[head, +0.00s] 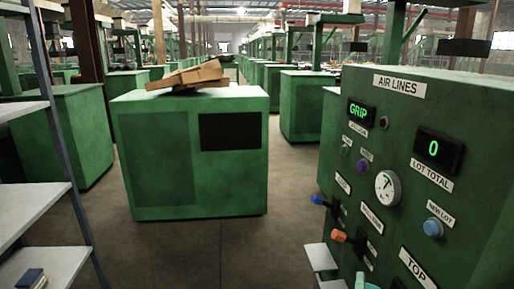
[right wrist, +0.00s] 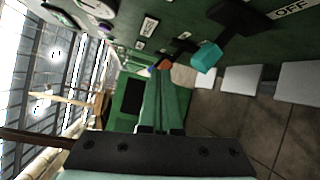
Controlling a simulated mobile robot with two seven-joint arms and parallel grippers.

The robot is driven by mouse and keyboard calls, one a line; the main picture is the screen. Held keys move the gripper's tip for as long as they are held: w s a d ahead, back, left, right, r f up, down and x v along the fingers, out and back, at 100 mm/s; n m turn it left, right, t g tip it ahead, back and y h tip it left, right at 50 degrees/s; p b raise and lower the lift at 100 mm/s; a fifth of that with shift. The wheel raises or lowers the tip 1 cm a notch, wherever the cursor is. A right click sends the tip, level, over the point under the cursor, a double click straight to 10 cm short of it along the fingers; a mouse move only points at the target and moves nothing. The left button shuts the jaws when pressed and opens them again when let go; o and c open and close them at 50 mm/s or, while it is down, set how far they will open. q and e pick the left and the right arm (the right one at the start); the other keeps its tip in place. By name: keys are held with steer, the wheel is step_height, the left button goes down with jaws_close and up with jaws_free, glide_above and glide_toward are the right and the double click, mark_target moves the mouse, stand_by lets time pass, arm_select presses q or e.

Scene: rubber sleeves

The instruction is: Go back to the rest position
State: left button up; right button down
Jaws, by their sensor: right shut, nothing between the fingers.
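My right gripper (right wrist: 165,80) shows in the right wrist view, its long green fingers shut together with nothing between them. It points along the front of a green control panel (head: 455,110) and is apart from the levers. In the head view I cannot clearly make out this gripper. The panel has a blue-tipped lever (head: 318,199), an orange-tipped lever (head: 338,236) and a teal-tipped lever (head: 360,281). The teal tip also shows in the right wrist view (right wrist: 206,57), beyond and right of the fingers. The panel's displays read GRIP and 0. My left gripper is out of view.
A green cabinet (head: 160,160) with flattened cardboard (head: 190,75) on top stands ahead. A grey shelf rack (head: 30,203) with a small blue object (head: 31,278) is at left. White plates (head: 321,257) jut out below the panel. Floor (head: 255,240) between cabinet and panel is clear.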

steer(key=s+a+f+m+g+y+p, duration=0.1)
steer(key=s+a+f+m+g+y, duration=0.2)
steer(key=f, duration=0.6)
steer(key=s+a+f+m+g+y, duration=0.1)
steer(key=s+a+f+m+y, duration=0.15)
steer(key=s+f, duration=0.5)
steer(key=s+f+m+g+y+p, duration=0.1)
steer(key=s+f+m+g+y, duration=0.1)
steer(key=s+f+m, duration=0.6)
steer(key=shift+s+a+f+y, duration=0.4)
steer(key=shift+s+y, duration=0.45)
steer(key=shift+s, duration=0.25)
steer(key=shift+d+m, duration=0.1)
steer(key=shift+m, duration=0.15)
